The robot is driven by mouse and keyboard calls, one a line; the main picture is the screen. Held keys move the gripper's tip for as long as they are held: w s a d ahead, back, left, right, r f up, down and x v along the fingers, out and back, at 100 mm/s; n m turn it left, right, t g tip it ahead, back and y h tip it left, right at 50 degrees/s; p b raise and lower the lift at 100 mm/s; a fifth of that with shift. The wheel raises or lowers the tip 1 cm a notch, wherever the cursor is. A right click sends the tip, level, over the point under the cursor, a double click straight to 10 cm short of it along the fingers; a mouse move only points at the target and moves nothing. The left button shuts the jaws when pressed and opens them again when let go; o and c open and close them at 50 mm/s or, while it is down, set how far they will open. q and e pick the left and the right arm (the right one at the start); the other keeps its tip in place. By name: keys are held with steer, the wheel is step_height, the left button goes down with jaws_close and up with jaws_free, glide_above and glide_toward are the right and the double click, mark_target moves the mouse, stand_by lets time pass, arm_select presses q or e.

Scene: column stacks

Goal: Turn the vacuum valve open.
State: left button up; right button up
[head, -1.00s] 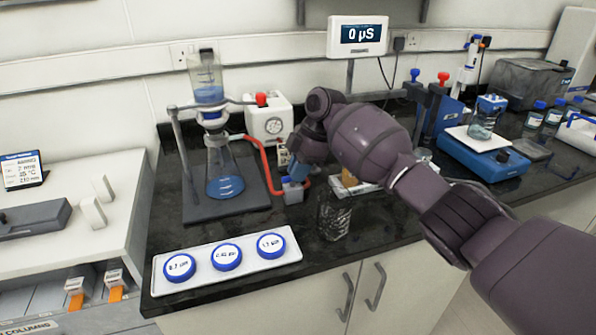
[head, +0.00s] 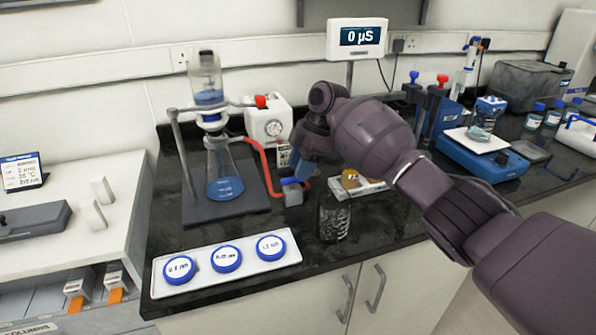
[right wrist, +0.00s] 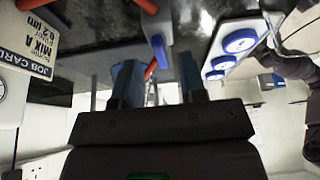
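The vacuum valve (head: 292,196) is a small grey block with a blue lever on top, joined to the red tubing (head: 262,160). It stands on the black bench right of the filter flask (head: 224,175), which holds blue liquid. My right gripper (head: 299,166) is just above and behind the valve, its blue fingers pointing down. In the right wrist view the fingers (right wrist: 158,80) are apart, with the grey valve and its blue lever (right wrist: 160,50) beyond and between their tips. I see no contact, and the lever's exact angle is hard to tell. My left gripper is not in view.
A vacuum pump with gauge (head: 268,122) stands behind the valve. A white tray (head: 215,270) with blue-rimmed discs lies at the front edge. A filter funnel (head: 209,85) tops the flask.

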steer(key=v, duration=0.9)
steer(key=shift+s+a, duration=0.1)
